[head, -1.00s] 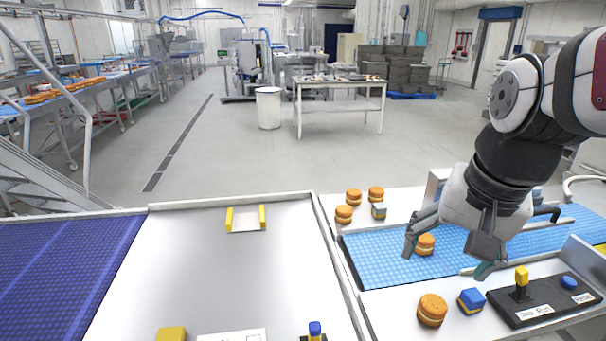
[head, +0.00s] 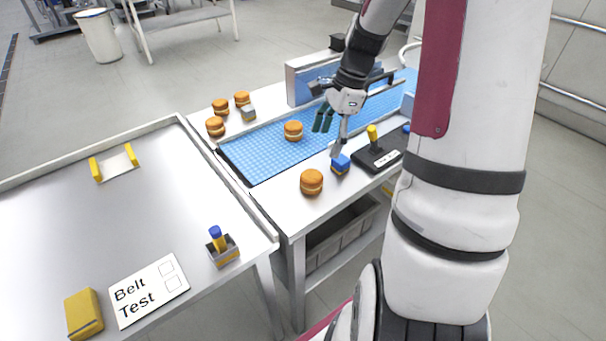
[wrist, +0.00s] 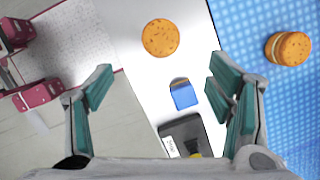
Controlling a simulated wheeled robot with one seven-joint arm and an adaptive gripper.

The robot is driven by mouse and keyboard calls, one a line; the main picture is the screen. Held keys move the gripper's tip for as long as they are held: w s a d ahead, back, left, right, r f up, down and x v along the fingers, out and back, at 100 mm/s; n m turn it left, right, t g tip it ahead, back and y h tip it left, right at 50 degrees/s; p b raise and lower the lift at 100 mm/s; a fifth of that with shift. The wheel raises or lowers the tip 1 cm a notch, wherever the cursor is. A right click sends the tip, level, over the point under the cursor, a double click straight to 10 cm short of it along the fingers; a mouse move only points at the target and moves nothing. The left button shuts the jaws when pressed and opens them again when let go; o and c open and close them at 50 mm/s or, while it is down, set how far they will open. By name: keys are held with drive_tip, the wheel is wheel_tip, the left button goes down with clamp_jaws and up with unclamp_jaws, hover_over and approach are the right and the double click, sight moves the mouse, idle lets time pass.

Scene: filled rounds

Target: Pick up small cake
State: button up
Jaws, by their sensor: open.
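Small orange cakes with a pale filling show in the head view. One cake (head: 311,181) sits on the white ledge in front of the blue belt, and another cake (head: 293,130) is on the belt. Several more, such as this cake (head: 220,106), stand behind the belt's left end. My gripper (head: 331,132) is open and empty, above the belt's front edge near the blue block. In the wrist view my gripper (wrist: 160,70) is spread wide, with the ledge cake (wrist: 160,38) just past the fingertips and the belt cake (wrist: 288,48) outside the right finger.
A blue block (head: 340,164) lies beside the ledge cake; it also shows between the fingers in the wrist view (wrist: 183,95). A black control box (head: 378,157) with a yellow lever is to its right. A grey block (head: 248,114) sits by the rear cakes. The metal table (head: 90,235) is mostly clear.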

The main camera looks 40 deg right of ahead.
sight(313, 175)
drive_tip(key=x, duration=0.8)
drive_tip(key=shift+d, duration=0.1)
drive_tip(key=shift+w+p+x, duration=0.2)
drive_tip(key=shift+p+x, duration=0.45)
drive_tip(key=shift+x, duration=2.2)
drive_tip(key=c, duration=0.9)
